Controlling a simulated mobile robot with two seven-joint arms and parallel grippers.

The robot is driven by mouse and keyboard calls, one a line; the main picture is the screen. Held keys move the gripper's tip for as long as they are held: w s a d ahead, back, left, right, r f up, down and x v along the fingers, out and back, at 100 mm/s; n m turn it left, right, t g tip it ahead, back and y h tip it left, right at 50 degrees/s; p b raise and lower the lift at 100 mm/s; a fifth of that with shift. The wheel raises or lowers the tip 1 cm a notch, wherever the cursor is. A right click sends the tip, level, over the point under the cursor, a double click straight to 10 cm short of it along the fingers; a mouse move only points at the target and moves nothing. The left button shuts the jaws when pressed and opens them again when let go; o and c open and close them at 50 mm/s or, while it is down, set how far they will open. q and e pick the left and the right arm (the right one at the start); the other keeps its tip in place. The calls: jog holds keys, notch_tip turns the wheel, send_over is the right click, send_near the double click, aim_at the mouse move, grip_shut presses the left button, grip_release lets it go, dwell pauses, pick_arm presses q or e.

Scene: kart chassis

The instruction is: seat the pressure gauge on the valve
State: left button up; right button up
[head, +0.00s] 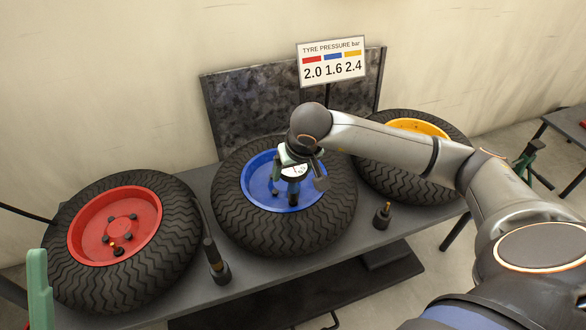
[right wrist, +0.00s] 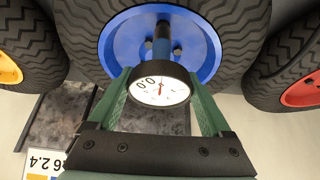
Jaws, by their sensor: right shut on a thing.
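My right gripper (head: 299,160) is over the blue wheel (head: 256,177), shut on the pressure gauge (head: 294,171). A dark blue stem runs from the gauge towards the blue rim (right wrist: 196,42). The blue wheel's valve is hidden, so I cannot tell whether the stem touches it. A green finger, apparently of my left gripper (head: 38,288), stands at the lower left edge; its opening does not show.
The red wheel (head: 84,234) and yellow wheel (head: 418,125) flank the blue one on the grey bench (head: 345,259). A black tool with a hose (head: 216,262) and a small brass-tipped piece (head: 382,215) stand at the front. A pressure sign (head: 331,61) stands behind.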

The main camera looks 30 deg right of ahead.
jog(key=shift+f, duration=0.1)
jog(key=shift+f+b, duration=0.4)
jog(key=shift+b, duration=0.1)
jog(key=o, duration=1.3)
